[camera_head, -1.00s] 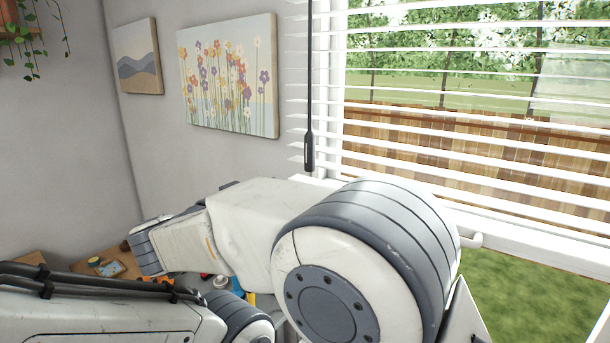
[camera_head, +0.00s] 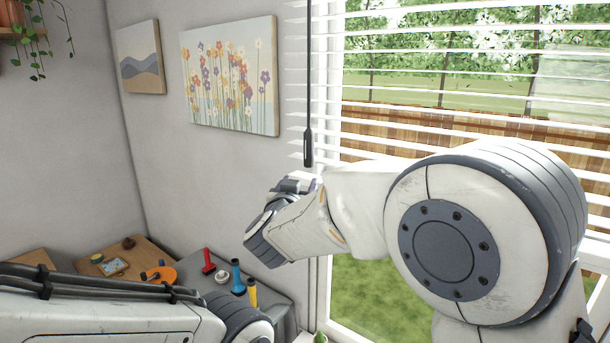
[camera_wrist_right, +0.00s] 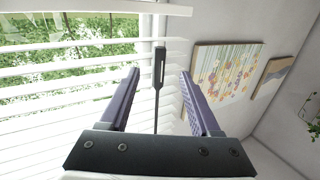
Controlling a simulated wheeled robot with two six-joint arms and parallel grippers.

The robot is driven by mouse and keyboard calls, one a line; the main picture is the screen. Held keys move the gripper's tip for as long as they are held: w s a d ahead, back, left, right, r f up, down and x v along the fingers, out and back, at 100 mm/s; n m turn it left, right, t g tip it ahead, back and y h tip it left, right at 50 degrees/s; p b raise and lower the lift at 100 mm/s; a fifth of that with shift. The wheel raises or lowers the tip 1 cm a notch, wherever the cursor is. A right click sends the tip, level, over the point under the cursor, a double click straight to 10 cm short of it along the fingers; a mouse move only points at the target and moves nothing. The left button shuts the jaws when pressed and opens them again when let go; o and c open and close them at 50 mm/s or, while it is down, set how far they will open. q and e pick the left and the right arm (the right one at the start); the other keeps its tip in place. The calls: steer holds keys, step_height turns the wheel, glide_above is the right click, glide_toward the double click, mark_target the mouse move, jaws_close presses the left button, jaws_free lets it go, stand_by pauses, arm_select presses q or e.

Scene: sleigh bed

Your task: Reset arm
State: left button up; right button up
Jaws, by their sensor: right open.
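My right arm (camera_head: 365,205) crosses the head view from the lower right, raised in front of the window. Its gripper end (camera_head: 295,184) is up by the wall and the blinds' edge, mostly hidden behind the wrist. In the right wrist view my right gripper (camera_wrist_right: 162,82) is open, with two purple-grey fingers apart and nothing between them; the blinds' dark wand (camera_wrist_right: 158,80) shows beyond the gap. My left arm (camera_head: 100,308) lies low along the left bottom of the head view, and its gripper is not visible.
White blinds (camera_head: 450,90) cover the window on the right. A wooden table (camera_head: 140,256) stands in the corner. A flower picture (camera_head: 230,78) hangs on the wall.

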steer(key=s+d+f+n+g+y, duration=0.2)
steer(key=s+d+f+g, duration=0.25)
steer(key=f, duration=0.35)
steer(key=s+d+f+n+g+y, duration=0.1)
steer(key=s+d+f+g+y, duration=0.15)
steer(key=d+f, duration=0.45)
steer(key=s+d+f+g+h, duration=0.1)
steer(key=s+d+f+g, duration=0.4)
steer(key=s, duration=0.4)
steer(key=s+d+f+g+h, duration=0.1)
steer(key=s+d+f+g, duration=0.2)
steer(key=s+f, duration=0.5)
steer(key=s+a+f+n+g+b, duration=0.1)
steer(key=s+a+f+n+b, duration=0.1)
steer(key=s+a+b, duration=0.4)
steer(key=s+a+f+n+g+y+b, duration=0.1)
steer(key=s+a+f+n+b, duration=0.2)
steer(key=s+a+b, duration=0.4)
steer(key=s+n, duration=0.1)
steer(key=s, duration=0.1)
steer(key=shift+s+a+f+n, duration=0.2)
steer(key=shift+s+f+n, duration=0.05)
steer(key=shift+s+n, duration=0.1)
